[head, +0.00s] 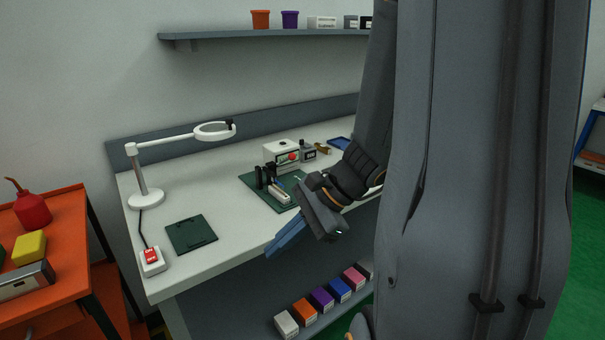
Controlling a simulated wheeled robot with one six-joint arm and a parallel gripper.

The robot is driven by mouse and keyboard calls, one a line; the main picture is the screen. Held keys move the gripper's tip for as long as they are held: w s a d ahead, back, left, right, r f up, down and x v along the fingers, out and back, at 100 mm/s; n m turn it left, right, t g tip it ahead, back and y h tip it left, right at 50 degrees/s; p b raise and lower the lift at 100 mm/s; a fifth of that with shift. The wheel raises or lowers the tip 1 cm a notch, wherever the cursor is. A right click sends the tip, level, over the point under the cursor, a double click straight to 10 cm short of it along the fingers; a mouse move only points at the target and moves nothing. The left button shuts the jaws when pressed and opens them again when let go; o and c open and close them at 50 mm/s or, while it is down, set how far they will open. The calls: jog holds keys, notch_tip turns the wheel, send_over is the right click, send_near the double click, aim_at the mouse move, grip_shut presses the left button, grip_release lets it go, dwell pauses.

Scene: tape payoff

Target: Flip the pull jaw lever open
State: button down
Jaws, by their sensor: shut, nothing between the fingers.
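A tape payoff rig stands on a dark green baseplate (254,184) on the white bench. It has black upright posts (259,178) and a small pale block with a blue part (279,193), perhaps the pull jaw. The lever is too small to make out, so I cannot tell its position. My gripper (274,250) is shut and empty, with blue fingers pointing down and left. In the picture it is below and in front of the rig, near the bench's front edge, and appears apart from the rig.
A white box with a red button (282,153) stands behind the rig. A magnifier lamp (147,197), a dark green mat (191,235) and a red switch (152,258) are to the left. Colored boxes (322,300) line a lower shelf. My arm hides the bench's right side.

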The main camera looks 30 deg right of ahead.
jog(key=w+d+r+m+t+h+b, duration=0.1)
jog(key=w+d+m+t, duration=0.1)
jog(key=d+m+t, duration=0.2)
jog(key=w+d+r+m+t+h+b, duration=0.2)
jog(key=w+d+m+t, duration=0.1)
jog(key=d, duration=0.7)
jog(key=w+d+r+m+t+h+b, duration=0.1)
jog(key=w+d+m+t+b, duration=0.1)
jog(key=d+m+t, duration=0.2)
jog(key=d+m, duration=0.3)
jog(key=d, duration=0.1)
jog(key=shift+w+r+t+h, duration=0.3)
jog(key=shift+t+h, duration=0.1)
jog(key=shift+w, duration=0.15)
jog(key=x, duration=0.9)
jog(key=shift+w+a+f+p, duration=0.1)
jog(key=shift+w+f+p, duration=0.05)
jog(key=shift+p, duration=0.2)
jog(key=shift+w+a+r+p, duration=0.2)
jog(key=shift+w+r, duration=0.15)
jog(key=shift+w, duration=0.25)
jog(key=shift+w+a+r+p, duration=0.1)
jog(key=shift+w+r+p, duration=0.1)
jog(key=shift+w+r, duration=0.3)
jog(key=shift+w+a+r+p, duration=0.1)
jog(key=shift+w+r+p, duration=0.15)
jog(key=shift+w, duration=0.45)
